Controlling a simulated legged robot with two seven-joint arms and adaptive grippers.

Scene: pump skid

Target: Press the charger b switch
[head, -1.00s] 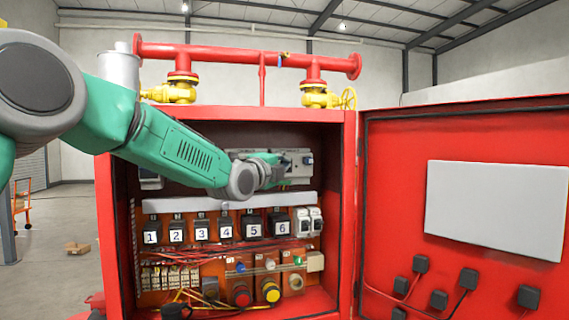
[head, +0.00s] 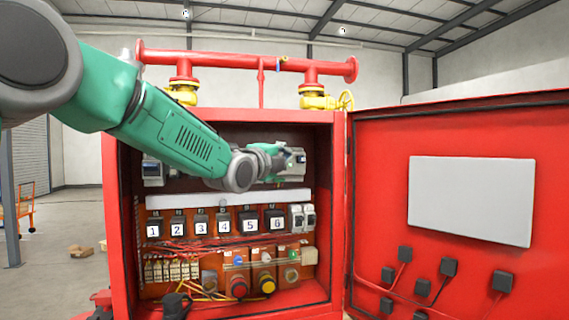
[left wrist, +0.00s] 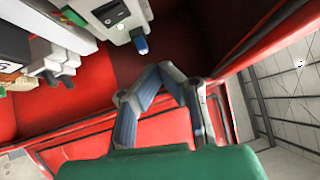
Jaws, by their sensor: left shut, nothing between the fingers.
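My left gripper (head: 282,160) is inside the open red cabinet (head: 224,115), in front of the upper row of devices. It is shut and empty; its fingers (left wrist: 163,72) meet in an arch in the left wrist view. A pale grey device (head: 297,162) is partly hidden behind the gripper. In the left wrist view, a pale device (left wrist: 112,12) with a small green part carries a blue-tipped switch (left wrist: 142,45), just above and left of the fingertips, with a visible gap in the picture. No label for charger b is readable. My right gripper is not in view.
Numbered black blocks (head: 224,224) and white breakers (head: 302,216) sit below the arm. Lower down are wires, a red button (head: 238,288) and a yellow button (head: 266,285). Another device (head: 153,171) is at upper left. The open red door (head: 460,130) stands at right.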

